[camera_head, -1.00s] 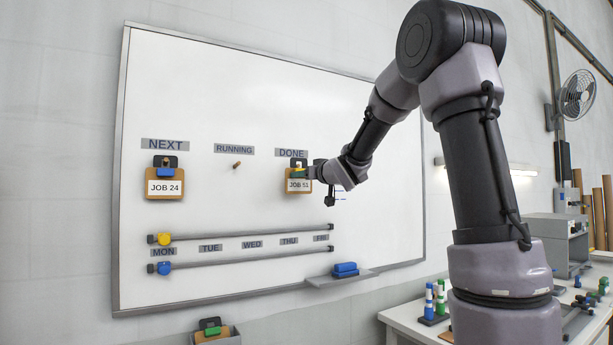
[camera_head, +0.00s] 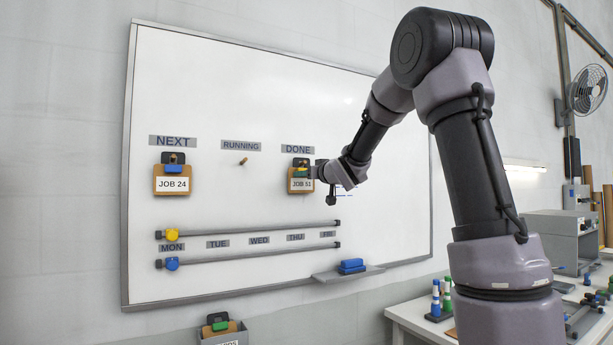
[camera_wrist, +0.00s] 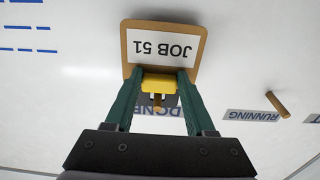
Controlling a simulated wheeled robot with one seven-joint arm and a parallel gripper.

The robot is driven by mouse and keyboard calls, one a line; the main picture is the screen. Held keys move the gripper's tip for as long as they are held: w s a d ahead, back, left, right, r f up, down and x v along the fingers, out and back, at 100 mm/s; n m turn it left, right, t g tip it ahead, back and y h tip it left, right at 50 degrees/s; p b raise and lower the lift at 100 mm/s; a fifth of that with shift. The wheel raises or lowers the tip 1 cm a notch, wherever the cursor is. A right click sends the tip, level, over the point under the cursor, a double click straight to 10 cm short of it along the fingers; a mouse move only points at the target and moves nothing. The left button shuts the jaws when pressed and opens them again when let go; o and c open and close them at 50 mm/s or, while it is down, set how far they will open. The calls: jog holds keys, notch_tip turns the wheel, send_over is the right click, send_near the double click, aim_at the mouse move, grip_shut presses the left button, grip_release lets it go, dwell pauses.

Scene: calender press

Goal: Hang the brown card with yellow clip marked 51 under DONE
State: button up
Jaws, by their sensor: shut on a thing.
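The brown card with the yellow clip (camera_head: 300,185), marked JOB 51, is at the whiteboard just below the DONE label (camera_head: 297,149). In the wrist view the card (camera_wrist: 165,48) appears upside down, its yellow clip (camera_wrist: 159,82) between the green fingers. My gripper (camera_head: 314,172) is shut on this clip. A wooden peg (camera_wrist: 157,103) shows at the clip's dark top plate, below DONE. I cannot tell how far the peg passes through the plate, or whether it bears the card.
A JOB 24 card (camera_head: 172,184) with a blue clip hangs under NEXT. The RUNNING peg (camera_head: 243,161) is bare. Day rails (camera_head: 250,231) with yellow and blue sliders run below. A bin (camera_head: 224,337) with a green-clipped card stands at bottom. A blue eraser (camera_head: 351,266) lies on the ledge.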

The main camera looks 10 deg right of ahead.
jog(key=o, duration=1.4)
jog(key=s+d+f+m+g+h, duration=0.25)
jog(key=s+d, duration=0.35)
jog(key=s, duration=0.6)
jog(key=s+d+f+m+g+h, duration=0.25)
jog(key=s+d+m, duration=0.2)
jog(key=s, duration=0.75)
jog(key=s+a+f+g, duration=0.2)
jog(key=s+f, duration=0.2)
jog(key=s, duration=0.5)
jog(key=s+a+f+g+y, duration=0.1)
jog(key=s+a+f+g, duration=0.1)
jog(key=s+f, duration=0.3)
jog(key=s+g, duration=0.1)
jog(key=s, duration=0.3)
jog(key=shift+a+m+y, duration=0.15)
jog(key=shift+m+y, duration=0.15)
jog(key=shift+m, duration=0.1)
